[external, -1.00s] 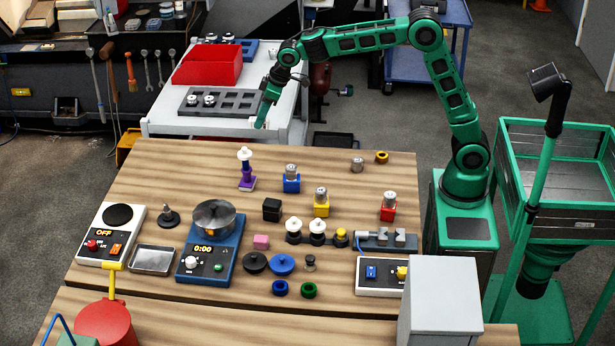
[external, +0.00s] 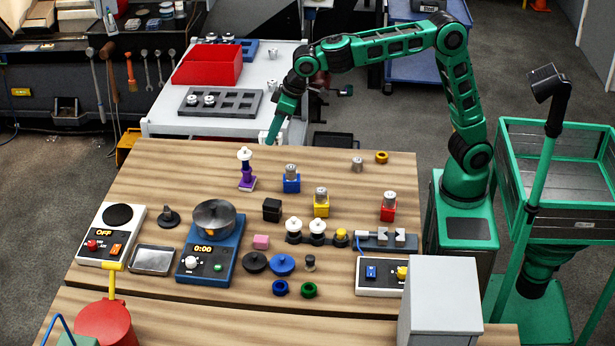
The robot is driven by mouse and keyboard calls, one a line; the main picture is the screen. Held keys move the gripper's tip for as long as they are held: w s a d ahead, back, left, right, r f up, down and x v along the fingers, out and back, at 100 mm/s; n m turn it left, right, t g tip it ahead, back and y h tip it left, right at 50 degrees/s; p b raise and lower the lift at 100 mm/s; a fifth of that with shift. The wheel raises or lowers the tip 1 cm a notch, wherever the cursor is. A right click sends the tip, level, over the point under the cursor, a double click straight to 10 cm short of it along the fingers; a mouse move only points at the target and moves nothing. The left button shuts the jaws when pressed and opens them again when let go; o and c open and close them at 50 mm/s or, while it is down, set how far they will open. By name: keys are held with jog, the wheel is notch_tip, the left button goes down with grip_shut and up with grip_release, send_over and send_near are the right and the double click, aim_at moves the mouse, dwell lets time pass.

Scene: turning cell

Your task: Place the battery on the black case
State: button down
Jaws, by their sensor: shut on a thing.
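The black case (external: 272,209) is a small black block on the wooden table, left of the yellow block (external: 321,209); nothing stands on its top. My gripper (external: 268,139) is at the table's far edge, pointing down, well behind the black case and apart from it. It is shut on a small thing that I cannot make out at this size. Silver cylinders stand on the blue block (external: 291,184), the yellow block and the red block (external: 388,212). A loose silver cylinder (external: 357,164) stands at the back right. I cannot tell which thing is the battery.
A purple stand with a white top (external: 245,170) stands left of the blue block. The white cart (external: 290,85) is behind the table. The back middle is clear.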

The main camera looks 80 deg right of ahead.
jog(key=s+a, duration=0.4)
jog(key=a, duration=0.2)
send_over(287, 207)
notch_tip(287, 207, down, 10)
jog(key=shift+a+f, duration=0.15)
jog(key=shift+f, duration=4.35)
jog(key=c, duration=1.8)
grip_release()
jog(key=shift+f, duration=0.1)
jog(key=shift+o, duration=0.2)
jog(key=v, duration=1.2)
jog(key=shift+s, duration=0.1)
